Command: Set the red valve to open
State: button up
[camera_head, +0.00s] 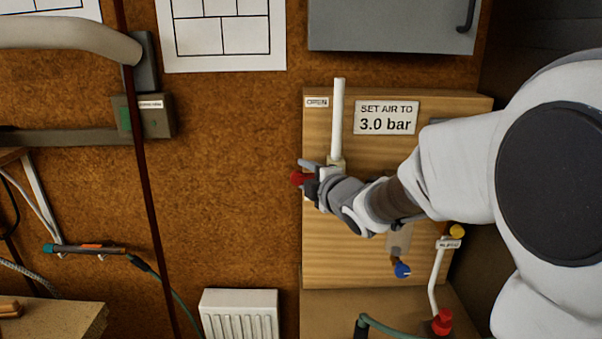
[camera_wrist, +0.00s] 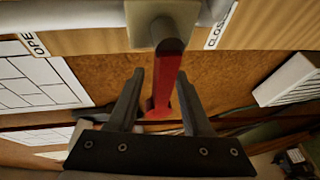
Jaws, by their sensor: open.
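The red valve (camera_head: 297,178) sits on a white vertical pipe (camera_head: 337,115) near the left edge of a wooden board. In the wrist view its red lever (camera_wrist: 166,70) sticks out from a pale valve body (camera_wrist: 155,15), roughly square to the pipe. My gripper (camera_head: 309,186) is at the valve; in the wrist view its fingers (camera_wrist: 160,76) stand apart on both sides of the lever, with gaps showing. An OPEN label (camera_wrist: 35,44) is on the left there and a partly cut-off CLOSED label (camera_wrist: 221,25) on the right. OPEN (camera_head: 317,102) also shows in the head view.
A sign (camera_head: 386,117) reads "SET AIR TO 3.0 bar". A blue valve (camera_head: 402,270), a yellow knob (camera_head: 457,231) and another red knob (camera_head: 442,321) lie lower on the right. My arm hides part of the board.

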jog(key=shift+w+a+f, duration=0.15)
jog(key=shift+w+a, duration=0.1)
jog(key=shift+w, duration=0.3)
grip_shut()
dwell(1.1)
